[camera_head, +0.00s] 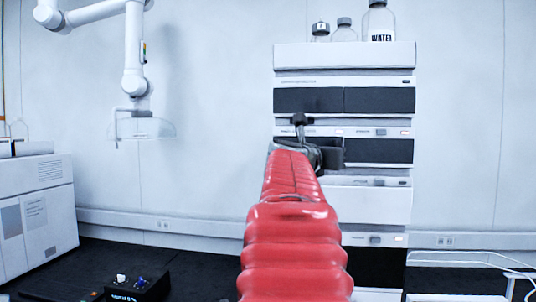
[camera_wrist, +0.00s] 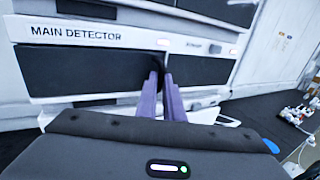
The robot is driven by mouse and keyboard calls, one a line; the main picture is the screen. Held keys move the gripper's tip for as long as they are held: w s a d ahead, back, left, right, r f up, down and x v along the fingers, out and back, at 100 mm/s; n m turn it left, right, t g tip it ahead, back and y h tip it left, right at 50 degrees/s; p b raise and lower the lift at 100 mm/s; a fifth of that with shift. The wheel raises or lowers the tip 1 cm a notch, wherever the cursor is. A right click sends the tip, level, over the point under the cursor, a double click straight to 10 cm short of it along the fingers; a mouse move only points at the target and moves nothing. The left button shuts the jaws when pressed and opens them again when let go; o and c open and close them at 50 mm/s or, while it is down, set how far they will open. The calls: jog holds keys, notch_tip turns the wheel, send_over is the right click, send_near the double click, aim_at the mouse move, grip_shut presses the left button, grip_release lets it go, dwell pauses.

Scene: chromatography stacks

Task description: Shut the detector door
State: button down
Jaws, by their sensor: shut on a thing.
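The main detector is a white unit in the instrument stack, its label (camera_wrist: 76,32) readable in the wrist view. Its dark front door panel (camera_wrist: 90,72) is left of my fingers and looks close to flush; I cannot tell whether a gap remains. My gripper (camera_wrist: 163,85) has its two purple fingers close together at the door's right end, by the dark seam. They appear shut on the door's edge or grip; the contact point is too dark to see clearly. In the head view my red-sleeved arm hides much of the detector front (camera_head: 378,150).
Bottles (camera_head: 378,22) stand on top of the stack. A white instrument (camera_head: 38,215) is at the left, and a small black device (camera_head: 138,288) is on the dark bench. A white arm-like fixture (camera_head: 134,60) hangs at upper left. Cables (camera_head: 480,262) lie at the right.

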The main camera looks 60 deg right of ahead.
jog(key=shift+s+d, duration=0.1)
jog(key=shift+s, duration=0.25)
jog(key=c, duration=1.9)
grip_release()
jog(key=a, duration=1.2)
jog(key=shift+w, duration=0.35)
jog(key=shift+f, duration=0.1)
